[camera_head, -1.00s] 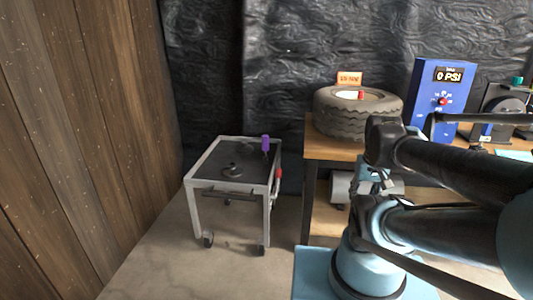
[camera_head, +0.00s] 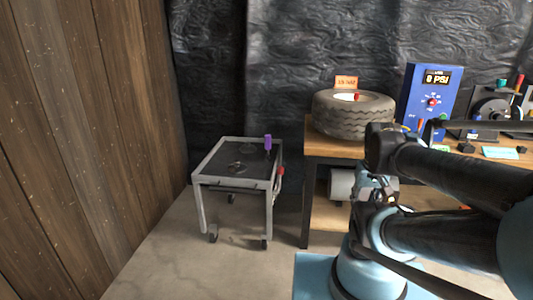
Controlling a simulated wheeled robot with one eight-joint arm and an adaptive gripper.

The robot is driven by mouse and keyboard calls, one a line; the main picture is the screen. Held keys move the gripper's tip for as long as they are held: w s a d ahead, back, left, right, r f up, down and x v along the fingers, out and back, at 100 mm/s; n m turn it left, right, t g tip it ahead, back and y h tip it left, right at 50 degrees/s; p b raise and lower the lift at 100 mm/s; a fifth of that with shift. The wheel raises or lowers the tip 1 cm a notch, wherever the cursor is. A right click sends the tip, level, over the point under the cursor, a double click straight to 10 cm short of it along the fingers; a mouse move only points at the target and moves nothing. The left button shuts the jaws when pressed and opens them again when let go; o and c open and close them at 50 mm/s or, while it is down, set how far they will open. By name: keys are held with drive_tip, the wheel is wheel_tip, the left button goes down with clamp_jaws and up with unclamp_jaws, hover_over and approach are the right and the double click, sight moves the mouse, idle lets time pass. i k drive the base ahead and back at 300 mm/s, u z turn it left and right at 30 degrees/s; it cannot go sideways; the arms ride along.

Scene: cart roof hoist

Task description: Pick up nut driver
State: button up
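No tool can be named for certain as the nut driver at this size. A purple upright object (camera_head: 268,142), perhaps a tool handle, stands at the back right of the cart top. A red-handled tool (camera_head: 519,83) stands upright at the far right of the bench. My gripper (camera_head: 388,197) seems to hang below my folded wrist, in front of the bench and well apart from both. It is small and partly hidden by my arm, so its fingers cannot be made out.
The wheeled cart (camera_head: 205,180) has small dark items on top. The wooden bench (camera_head: 318,148) carries a tire (camera_head: 352,118), an orange sign (camera_head: 346,82) and a blue PSI box (camera_head: 421,105). A plank wall (camera_head: 80,130) rises at left. Floor before the cart is clear.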

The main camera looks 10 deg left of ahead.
sight(268, 138)
drive_tip(key=k, duration=0.95)
drive_tip(key=u, duration=0.45)
drive_tip(key=i, duration=2.25)
drive_tip(key=z, duration=0.4)
